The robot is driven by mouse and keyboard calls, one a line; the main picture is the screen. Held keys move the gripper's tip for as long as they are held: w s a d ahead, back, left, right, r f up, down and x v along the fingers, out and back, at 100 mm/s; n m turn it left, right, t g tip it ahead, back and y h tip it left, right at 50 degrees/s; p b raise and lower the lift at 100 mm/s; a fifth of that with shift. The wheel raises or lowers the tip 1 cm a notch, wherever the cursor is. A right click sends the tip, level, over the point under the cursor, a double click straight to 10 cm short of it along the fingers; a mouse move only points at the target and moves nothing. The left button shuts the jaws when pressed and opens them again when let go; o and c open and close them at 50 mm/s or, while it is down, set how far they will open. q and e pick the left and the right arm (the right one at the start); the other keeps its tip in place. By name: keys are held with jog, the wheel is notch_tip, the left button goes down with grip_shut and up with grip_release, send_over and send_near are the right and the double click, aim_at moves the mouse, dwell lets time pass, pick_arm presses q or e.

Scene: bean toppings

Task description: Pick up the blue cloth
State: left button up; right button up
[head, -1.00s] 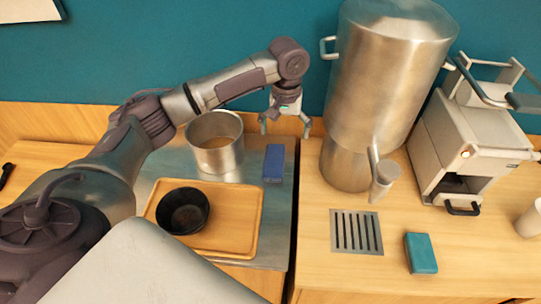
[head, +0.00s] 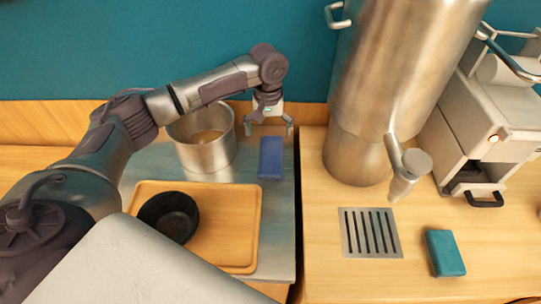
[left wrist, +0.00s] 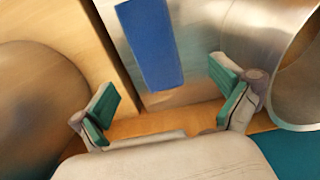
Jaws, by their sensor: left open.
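The blue cloth (head: 271,157) is a small folded rectangle lying flat on the metal surface, right of the metal pot. It also shows in the left wrist view (left wrist: 150,45), beyond the fingertips and between their lines. My left gripper (head: 268,127) is open and empty, pointing down above and just behind the cloth, apart from it. Its two green-padded fingers (left wrist: 168,98) are spread wide in the left wrist view. A second, teal cloth (head: 445,252) lies on the wooden counter at the right. My right gripper is not in view.
A metal pot (head: 204,155) stands close left of the cloth.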

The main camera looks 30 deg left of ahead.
aim_at(271, 153)
pick_arm(q)
notch_tip(271, 153, down, 4)
jog(key=shift+f, duration=0.1)
jog(key=shift+d+f+p, duration=0.1)
jog(key=shift+f+p, duration=0.25)
jog(key=f, duration=0.1)
jog(key=f+p, duration=0.1)
jog(key=f, duration=0.1)
jog(key=shift+d+f, duration=0.2)
jog(key=shift+d, duration=0.15)
jog(key=shift+f, duration=0.5)
jog(key=c, duration=1.2)
jog(key=shift+r, duration=0.15)
